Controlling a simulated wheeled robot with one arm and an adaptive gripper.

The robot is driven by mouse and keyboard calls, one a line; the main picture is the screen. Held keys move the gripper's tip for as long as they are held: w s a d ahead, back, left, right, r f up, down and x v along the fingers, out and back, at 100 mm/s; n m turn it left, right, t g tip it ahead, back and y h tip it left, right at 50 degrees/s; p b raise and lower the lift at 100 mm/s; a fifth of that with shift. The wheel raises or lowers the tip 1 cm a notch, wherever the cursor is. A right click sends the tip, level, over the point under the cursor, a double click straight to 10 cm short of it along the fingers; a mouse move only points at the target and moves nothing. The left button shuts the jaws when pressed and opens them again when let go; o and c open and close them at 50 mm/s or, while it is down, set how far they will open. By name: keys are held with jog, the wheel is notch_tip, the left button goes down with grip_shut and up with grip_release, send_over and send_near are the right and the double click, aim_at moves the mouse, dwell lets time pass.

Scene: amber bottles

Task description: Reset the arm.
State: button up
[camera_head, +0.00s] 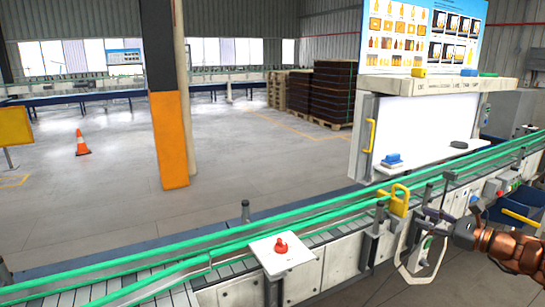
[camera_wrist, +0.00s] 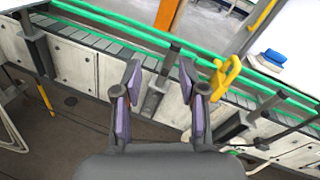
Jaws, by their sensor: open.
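My gripper (camera_wrist: 160,72) is open and empty in the wrist view, its two dark fingers with purple pads spread apart. Beyond the fingertips is the side of the conveyor (camera_wrist: 95,40) with its green rails. In the head view my gripper (camera_head: 432,222) is at the lower right, in front of the conveyor (camera_head: 120,284), on my copper-coloured arm (camera_head: 510,247). Its fingers are small and hard to separate from the conveyor fittings there. No bottle is seen in the gripper or on the visible belt.
A yellow bracket (camera_head: 399,201) stands on the near rail, close to my gripper; it also shows in the wrist view (camera_wrist: 226,76). A white plate with a red button (camera_head: 281,247) juts from the conveyor. A lit inspection panel (camera_head: 425,130) stands behind. An orange-based post (camera_head: 170,140) rises beyond the conveyor.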

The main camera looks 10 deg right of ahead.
jog(key=s+a+r+n+g+y, duration=0.1)
jog(key=s+a+n+g, duration=0.2)
jog(key=a, duration=0.8)
jog(key=a+r+n+g+y, duration=0.2)
jog(key=a+n+g, duration=0.3)
jog(key=a, duration=0.6)
jog(key=s+a+f+n+g+h, duration=0.2)
jog(key=s+a+f+n+g, duration=0.15)
jog(key=s+a+n, duration=0.6)
jog(key=s+a+f+n+g+h, duration=0.2)
jog(key=s+a+f+h, duration=0.1)
jog(key=s, duration=0.4)
jog(key=s+a+f+n+g+h, duration=0.2)
jog(key=s+a, duration=0.1)
jog(key=s, duration=0.5)
jog(key=s+d+f+n+h, duration=0.3)
jog(key=s+d, duration=0.4)
jog(key=s, duration=0.4)
jog(key=f+h, duration=0.1)
jog(key=h, duration=0.1)
jog(key=shift+s+d+f+n+g+h, duration=0.15)
jog(key=shift+s+d+n+g+h, duration=0.1)
jog(key=shift+s+n+g+h, duration=0.15)
jog(key=shift+a, duration=0.15)
